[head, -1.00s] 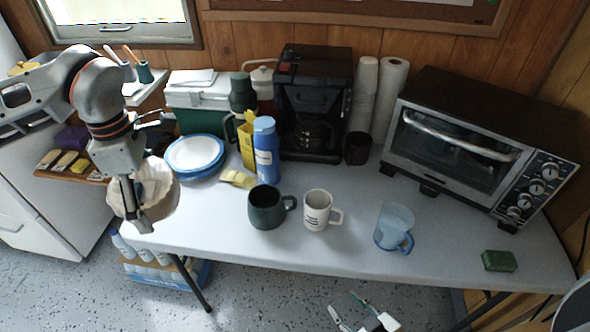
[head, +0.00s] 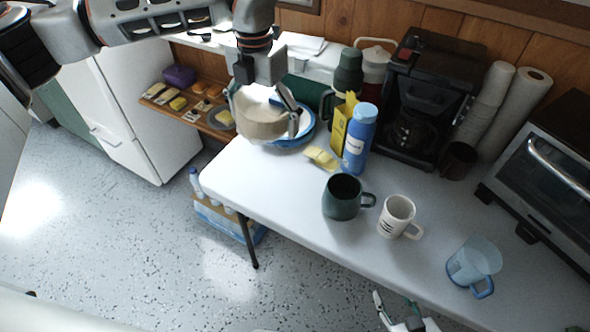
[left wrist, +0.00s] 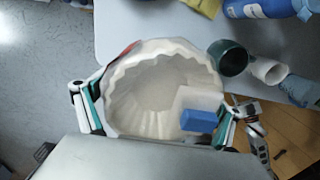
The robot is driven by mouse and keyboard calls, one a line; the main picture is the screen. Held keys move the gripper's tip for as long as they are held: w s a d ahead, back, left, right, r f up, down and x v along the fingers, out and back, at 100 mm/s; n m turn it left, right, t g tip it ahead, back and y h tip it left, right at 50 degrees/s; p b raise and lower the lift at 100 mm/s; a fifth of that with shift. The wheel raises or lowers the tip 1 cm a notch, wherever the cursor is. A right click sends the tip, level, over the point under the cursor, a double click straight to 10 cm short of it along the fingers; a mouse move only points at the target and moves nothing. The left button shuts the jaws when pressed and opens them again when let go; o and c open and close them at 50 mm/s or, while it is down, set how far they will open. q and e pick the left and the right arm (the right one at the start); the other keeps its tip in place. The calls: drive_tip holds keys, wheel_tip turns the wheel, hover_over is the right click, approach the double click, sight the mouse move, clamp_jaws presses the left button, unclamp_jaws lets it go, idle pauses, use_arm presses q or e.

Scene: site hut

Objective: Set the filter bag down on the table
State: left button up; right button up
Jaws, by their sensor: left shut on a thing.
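The filter bag (head: 262,128) is a cream, round, pleated pouch. In the head view my left gripper (head: 266,112) is shut on it at the table's left end, in front of the plates. In the left wrist view the bag (left wrist: 150,90) faces me with its open mouth, between the two teal-edged fingers (left wrist: 160,118). A pale square with a blue block shows at its lower right. I cannot tell whether the bag touches the table (head: 260,180). My right gripper (head: 398,312) is low at the bottom of the head view, fingers apart and empty, beyond the table's front edge.
Blue-rimmed plates (head: 300,136) sit partly hidden behind the bag. A yellow sponge-like piece (head: 320,158), blue bottle (head: 359,140), dark green mug (head: 342,198) and white mug (head: 396,215) stand to the right. The table's front left is clear.

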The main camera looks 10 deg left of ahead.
use_arm(q)
hover_over(271, 185)
wheel_tip(271, 185, down, 15)
drive_tip(key=shift+w+f+b, duration=0.1)
drive_tip(key=shift+b, duration=0.2)
drive_tip(key=shift+a+f, duration=0.1)
drive_tip(key=shift+f, duration=2)
drive_tip(key=shift+f, duration=0.1)
drive_tip(key=o, duration=0.8)
drive_tip(key=shift+o, duration=0.2)
wheel_tip(271, 185, up, 12)
